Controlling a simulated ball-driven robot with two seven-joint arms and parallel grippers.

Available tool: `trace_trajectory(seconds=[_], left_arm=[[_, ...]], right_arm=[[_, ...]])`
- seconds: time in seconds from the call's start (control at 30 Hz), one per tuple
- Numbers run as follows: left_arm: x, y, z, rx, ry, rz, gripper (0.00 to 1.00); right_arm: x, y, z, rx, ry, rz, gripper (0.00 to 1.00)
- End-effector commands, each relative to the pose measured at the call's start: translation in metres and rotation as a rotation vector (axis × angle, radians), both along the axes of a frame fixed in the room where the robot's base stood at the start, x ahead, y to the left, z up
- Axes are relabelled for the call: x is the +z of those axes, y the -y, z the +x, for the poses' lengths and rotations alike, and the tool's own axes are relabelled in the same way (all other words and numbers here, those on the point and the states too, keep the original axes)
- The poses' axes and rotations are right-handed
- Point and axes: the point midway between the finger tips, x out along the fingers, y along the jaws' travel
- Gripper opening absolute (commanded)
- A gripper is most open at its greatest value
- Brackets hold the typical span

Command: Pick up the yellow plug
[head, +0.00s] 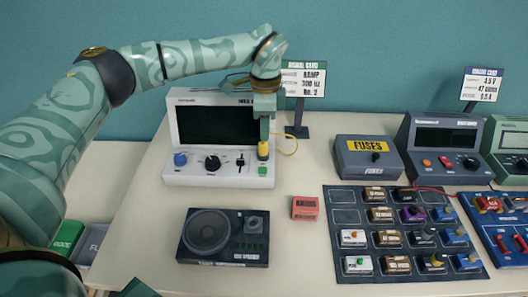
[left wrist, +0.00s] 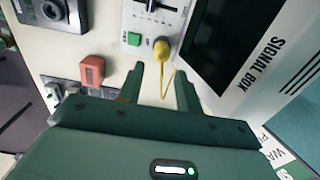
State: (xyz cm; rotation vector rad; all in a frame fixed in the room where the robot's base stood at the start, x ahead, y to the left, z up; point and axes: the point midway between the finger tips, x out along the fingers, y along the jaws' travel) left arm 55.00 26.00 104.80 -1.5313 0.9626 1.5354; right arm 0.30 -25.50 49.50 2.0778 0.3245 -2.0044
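The yellow plug (head: 263,150) stands at the lower right of the white signal box (head: 184,175), just above a green button. It also shows in the left wrist view (left wrist: 161,48), with a yellow cable running from it. My left gripper (head: 264,137) is close above the plug, pointing down. In the left wrist view its two fingers (left wrist: 159,74) are apart, with the plug just beyond their tips and the cable between them. Nothing is held. My right gripper is not in view.
A black speaker unit (head: 207,252) and a small red block (head: 305,208) lie in front. A fuses box (head: 369,168) and a dark board (head: 343,215) with several modules are to the right. A sign (head: 303,80) stands behind the signal box. Some table between them is bare.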

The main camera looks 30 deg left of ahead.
Motion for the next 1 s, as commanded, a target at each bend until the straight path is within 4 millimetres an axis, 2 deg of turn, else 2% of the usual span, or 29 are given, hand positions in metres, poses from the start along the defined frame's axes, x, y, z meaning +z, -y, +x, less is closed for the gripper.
trace_trajectory(seconds=[0.03,0.27,0.53,0.77,0.9,1.0], left_arm=[[-0.008,0.000,0.000,0.000,-0.001,0.000,0.35],[-0.022,-0.001,0.000,-0.001,0.000,-0.001,0.35],[-0.065,-0.006,0.000,0.000,-0.002,-0.001,0.35],[-0.066,-0.006,0.001,-0.001,0.001,0.000,0.35],[-0.066,-0.005,0.001,-0.001,0.001,0.000,0.00],[-0.066,-0.005,0.001,-0.001,0.001,0.000,0.00]], right_arm=[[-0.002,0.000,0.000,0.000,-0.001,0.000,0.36],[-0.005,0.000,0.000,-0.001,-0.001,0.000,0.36],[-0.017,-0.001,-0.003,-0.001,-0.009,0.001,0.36],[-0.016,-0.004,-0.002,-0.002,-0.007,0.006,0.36],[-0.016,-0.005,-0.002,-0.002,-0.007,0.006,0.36],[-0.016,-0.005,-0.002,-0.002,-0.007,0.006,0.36]])
